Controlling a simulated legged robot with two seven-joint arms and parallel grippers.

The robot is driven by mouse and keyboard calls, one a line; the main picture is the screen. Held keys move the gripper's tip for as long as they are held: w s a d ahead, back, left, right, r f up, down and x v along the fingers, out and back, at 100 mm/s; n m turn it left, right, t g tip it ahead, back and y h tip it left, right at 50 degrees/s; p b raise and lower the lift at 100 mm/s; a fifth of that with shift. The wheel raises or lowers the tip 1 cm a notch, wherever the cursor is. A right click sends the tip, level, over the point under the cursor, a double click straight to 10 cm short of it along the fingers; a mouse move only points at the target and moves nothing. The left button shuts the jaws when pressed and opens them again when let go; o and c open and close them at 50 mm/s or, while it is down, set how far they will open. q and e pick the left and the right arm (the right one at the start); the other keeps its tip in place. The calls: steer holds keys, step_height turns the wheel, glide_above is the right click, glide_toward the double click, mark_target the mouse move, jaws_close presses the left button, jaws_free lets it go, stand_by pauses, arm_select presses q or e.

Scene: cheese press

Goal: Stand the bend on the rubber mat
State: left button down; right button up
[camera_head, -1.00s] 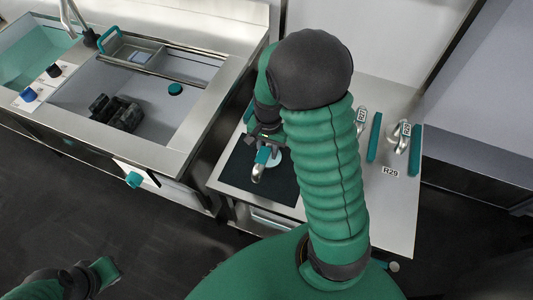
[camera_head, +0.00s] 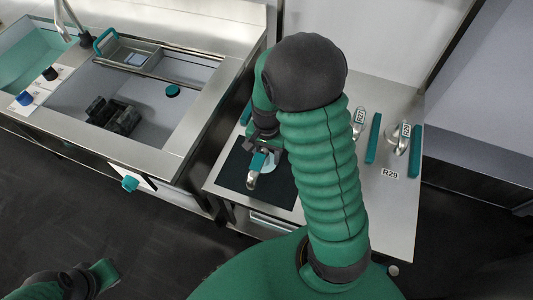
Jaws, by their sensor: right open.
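A silver metal bend (camera_head: 251,182) is at the black rubber mat (camera_head: 235,173), just in front of my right gripper's teal fingertip. Whether it stands or lies, and whether it touches the finger, I cannot tell. My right gripper (camera_head: 259,160) is open, low over the mat and partly hidden by my arm. A pale round disc (camera_head: 269,165) shows beside it, partly covered. My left gripper (camera_head: 103,272) is at the bottom left, over the floor and far from the mat; its jaws are not clear.
Two more silver bends, by labels R27 (camera_head: 358,124) and R28 (camera_head: 402,143), are on the steel table right of my arm, with teal bars (camera_head: 373,139) beside them. Label R29 (camera_head: 390,174) has no bend by it. A sink counter (camera_head: 190,120) stands left.

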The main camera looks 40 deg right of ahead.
mark_target(264, 149)
steer(key=r, duration=0.2)
steer(key=r+p, duration=0.1)
steer(key=a+r, duration=0.1)
steer(key=r, duration=0.1)
steer(key=shift+w+r+p, duration=0.1)
steer(key=shift+r+p, duration=0.25)
steer(key=shift+p, duration=0.05)
steer(key=r, duration=0.2)
steer(key=r+p, duration=0.1)
steer(key=r, duration=0.3)
steer(key=shift+d+r+p, duration=0.3)
steer(key=shift+a+r+n, duration=0.1)
steer(key=shift+a+n, duration=0.2)
steer(key=s+a+f+n+t, duration=0.1)
steer(key=s+a+n, duration=0.1)
steer(key=a+n, duration=0.4)
steer(key=s+a+f+n+t, duration=0.2)
steer(key=a+n, duration=0.4)
steer(key=a, duration=0.1)
arm_select(q)
steer(key=w+p+v, duration=0.2)
steer(key=p+v, duration=0.4)
steer(key=v, duration=0.3)
steer(key=shift+a+r, duration=0.35)
steer(key=shift+r, duration=0.25)
arm_select(e)
step_height(264, 149, up, 7)
steer(key=shift+d, duration=0.4)
